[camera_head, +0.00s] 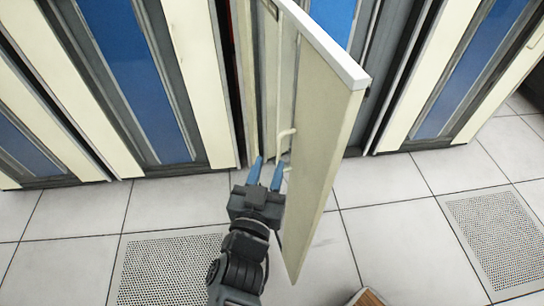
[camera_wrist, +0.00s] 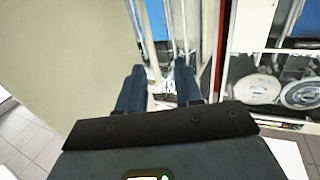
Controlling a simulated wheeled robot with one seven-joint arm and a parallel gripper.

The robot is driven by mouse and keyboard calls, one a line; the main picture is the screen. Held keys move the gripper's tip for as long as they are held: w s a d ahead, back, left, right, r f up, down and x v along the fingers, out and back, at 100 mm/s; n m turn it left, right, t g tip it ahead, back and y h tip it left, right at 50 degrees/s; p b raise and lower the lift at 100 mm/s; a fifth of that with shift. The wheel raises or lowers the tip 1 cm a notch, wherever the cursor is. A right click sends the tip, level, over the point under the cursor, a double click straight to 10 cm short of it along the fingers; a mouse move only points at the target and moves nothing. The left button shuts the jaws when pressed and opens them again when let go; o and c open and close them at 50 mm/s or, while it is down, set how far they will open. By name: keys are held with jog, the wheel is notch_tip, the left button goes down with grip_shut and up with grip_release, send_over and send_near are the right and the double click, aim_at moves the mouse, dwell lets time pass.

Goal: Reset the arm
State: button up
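My gripper (camera_head: 267,173) is low in front of an open cabinet, on the inner side of a cream door (camera_head: 322,130) that stands swung out. Its two blue fingers are apart, with nothing seen between them. A pale bent handle (camera_head: 286,135) on the door is just beyond and to the right of the fingertips. In the wrist view my gripper (camera_wrist: 160,83) also shows parted fingers pointing into the cabinet. There the door (camera_wrist: 65,55) fills the left side, close to the left finger. Whether any finger touches the door cannot be told.
Cream cabinets with blue panels (camera_head: 125,75) line the back on both sides. Round reels (camera_wrist: 256,90) lie on a shelf at the right in the wrist view. Tiled floor (camera_head: 385,240) is clear right of the door. A brown-topped object (camera_head: 368,298) shows at the bottom edge.

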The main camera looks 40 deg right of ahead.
jog(key=shift+v, duration=1.15)
jog(key=shift+f, duration=0.1)
